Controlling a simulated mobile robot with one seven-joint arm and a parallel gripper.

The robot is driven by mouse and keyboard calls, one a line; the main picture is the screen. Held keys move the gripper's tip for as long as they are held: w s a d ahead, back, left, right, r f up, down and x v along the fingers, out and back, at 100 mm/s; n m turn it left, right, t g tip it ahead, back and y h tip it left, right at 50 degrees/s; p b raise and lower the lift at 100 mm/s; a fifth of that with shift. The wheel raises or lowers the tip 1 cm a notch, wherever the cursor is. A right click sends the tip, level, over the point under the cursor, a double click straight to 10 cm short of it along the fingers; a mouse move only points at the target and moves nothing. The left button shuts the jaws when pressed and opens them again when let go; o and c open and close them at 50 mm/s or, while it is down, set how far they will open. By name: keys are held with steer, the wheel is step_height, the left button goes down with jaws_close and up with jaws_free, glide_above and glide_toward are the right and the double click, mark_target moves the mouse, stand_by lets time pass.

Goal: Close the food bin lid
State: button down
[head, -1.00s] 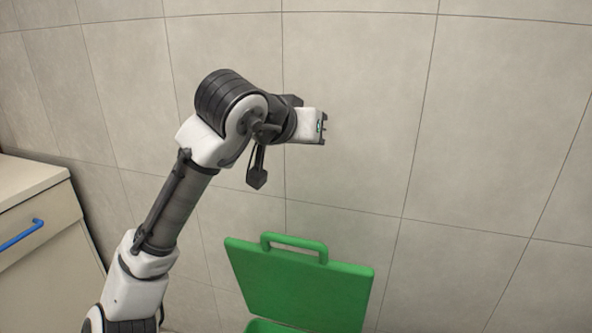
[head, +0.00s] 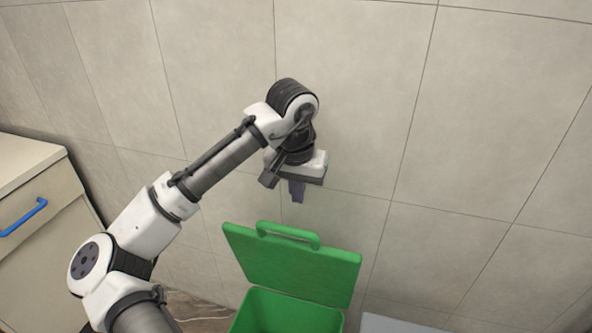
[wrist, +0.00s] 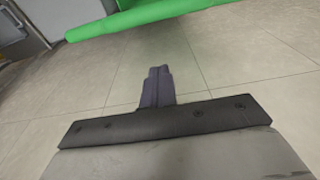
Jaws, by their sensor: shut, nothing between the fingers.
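The green food bin (head: 283,315) stands at the bottom centre of the head view. Its green lid (head: 290,262) is raised, tilted back toward the wall, with a loop handle (head: 288,232) along its top edge. My gripper (head: 297,196) is shut and empty, pointing down above the lid's handle and apart from it in the picture. In the wrist view the fingers (wrist: 157,80) are together, and a green edge (wrist: 150,15), apparently the lid, crosses the top. The lower part of the bin is cut off by the frame.
A beige cabinet (head: 60,235) with a blue handle (head: 23,217) stands at the left. A tiled wall (head: 420,120) is behind the bin. A pale grey surface (head: 395,325) shows at the bottom, right of the bin.

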mark_target(292, 238)
steer(key=s+f, duration=0.1)
steer(key=s+a+f+p, duration=0.1)
steer(key=s, duration=0.1)
steer(key=shift+s+f, duration=0.15)
steer(key=shift+f, duration=0.25)
steer(key=shift+s+f, duration=0.1)
